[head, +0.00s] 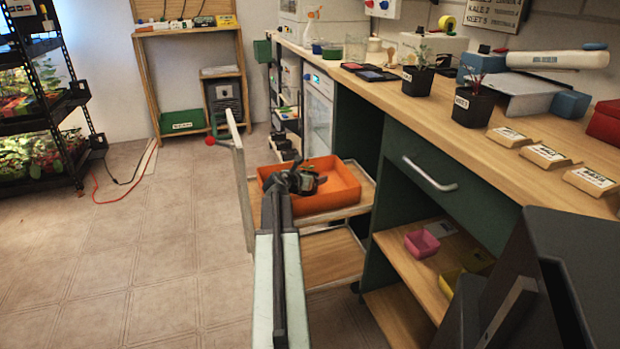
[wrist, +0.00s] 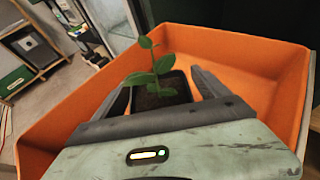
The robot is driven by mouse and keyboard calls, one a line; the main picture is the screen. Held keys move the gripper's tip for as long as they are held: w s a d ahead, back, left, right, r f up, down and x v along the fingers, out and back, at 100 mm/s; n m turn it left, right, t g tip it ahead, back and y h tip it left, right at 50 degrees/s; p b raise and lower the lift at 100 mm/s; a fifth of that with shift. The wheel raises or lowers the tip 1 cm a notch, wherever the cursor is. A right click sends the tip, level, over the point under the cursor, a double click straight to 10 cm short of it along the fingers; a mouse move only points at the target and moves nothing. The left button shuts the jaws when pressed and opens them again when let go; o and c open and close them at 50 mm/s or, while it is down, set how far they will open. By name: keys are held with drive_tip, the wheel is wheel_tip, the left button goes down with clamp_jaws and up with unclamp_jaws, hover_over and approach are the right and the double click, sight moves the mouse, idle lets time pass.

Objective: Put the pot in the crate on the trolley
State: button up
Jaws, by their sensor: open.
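A small dark pot (wrist: 163,98) with soil and a green leafy seedling is inside the orange crate (head: 345,190). The crate sits on the upper deck of a wooden trolley (head: 330,258), and its orange wall also fills much of the wrist view (wrist: 235,45). My gripper (head: 303,180) reaches down into the crate. In the wrist view my gripper (wrist: 160,82) is open, with one finger on each side of the pot and a gap visible. The pot looks upright; its base is hidden. In the head view my gripper hides most of the pot.
Two black potted seedlings (head: 418,82) (head: 473,106) and several wooden label blocks (head: 545,156) stand on the bench (head: 440,107) at right. An open-fronted cabinet is beside the trolley. A black plant rack (head: 45,125) is at far left.

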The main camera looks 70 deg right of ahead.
drive_tip(key=p+v, duration=0.4)
drive_tip(key=v, duration=0.8)
drive_tip(key=shift+r, duration=0.1)
